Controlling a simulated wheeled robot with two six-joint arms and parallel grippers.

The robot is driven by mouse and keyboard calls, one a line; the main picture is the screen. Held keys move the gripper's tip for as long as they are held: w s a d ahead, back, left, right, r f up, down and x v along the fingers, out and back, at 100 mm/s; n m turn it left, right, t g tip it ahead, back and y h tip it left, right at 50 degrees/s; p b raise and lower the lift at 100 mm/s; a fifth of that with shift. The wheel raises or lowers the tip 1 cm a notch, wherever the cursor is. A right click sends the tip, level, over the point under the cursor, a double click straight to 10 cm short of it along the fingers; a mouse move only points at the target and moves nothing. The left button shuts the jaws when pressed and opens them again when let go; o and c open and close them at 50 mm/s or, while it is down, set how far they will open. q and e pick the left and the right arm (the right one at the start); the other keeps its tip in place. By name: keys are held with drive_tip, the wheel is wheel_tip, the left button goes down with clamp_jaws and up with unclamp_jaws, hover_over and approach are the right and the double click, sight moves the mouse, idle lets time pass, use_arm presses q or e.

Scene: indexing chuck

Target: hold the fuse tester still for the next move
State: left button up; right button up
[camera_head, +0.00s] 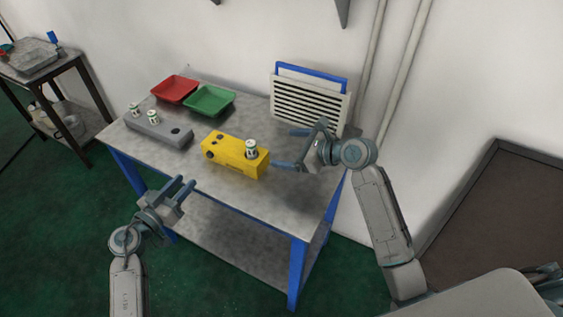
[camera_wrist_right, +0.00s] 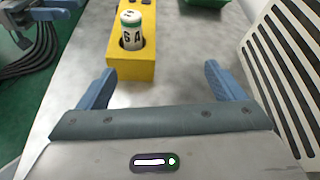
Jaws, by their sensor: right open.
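The fuse tester (camera_head: 228,158) looks to be the yellow box on the table, with a dark round feature at its left end. A white and green cylinder marked with letters (camera_head: 251,148) stands upright in its right end. In the right wrist view the yellow box (camera_wrist_right: 132,67) and the cylinder (camera_wrist_right: 131,30) show ahead of the fingers. My right gripper (camera_head: 282,149) is open and empty, just right of the box, apart from it as far as I can see. My left gripper (camera_head: 187,181) is open and empty near the table's front left edge, away from the box.
A grey block (camera_head: 158,130) with two similar cylinders and an empty-looking hole lies left of the box. A red tray (camera_head: 174,89) and a green tray (camera_head: 209,100) stand behind. A slatted panel (camera_head: 310,101) stands at the back right. The table front is clear.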

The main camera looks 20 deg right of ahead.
sight(251, 160)
drive_tip(key=s+a+f, duration=0.1)
drive_tip(key=s+a+f+m, duration=0.1)
drive_tip(key=shift+a, duration=0.3)
drive_tip(key=shift+s+a+f+m+y, duration=0.1)
drive_tip(key=shift+a+f+m+y, duration=0.15)
drive_tip(key=shift+m+y, duration=0.05)
drive_tip(key=x, duration=1)
drive_tip(key=shift+a+f, duration=0.2)
drive_tip(key=shift+f, duration=0.1)
drive_tip(key=shift+c, duration=0.2)
drive_tip(key=c, duration=1.2)
drive_tip(key=shift+o, duration=0.2)
use_arm(q)
clamp_jaws()
idle(0.5)
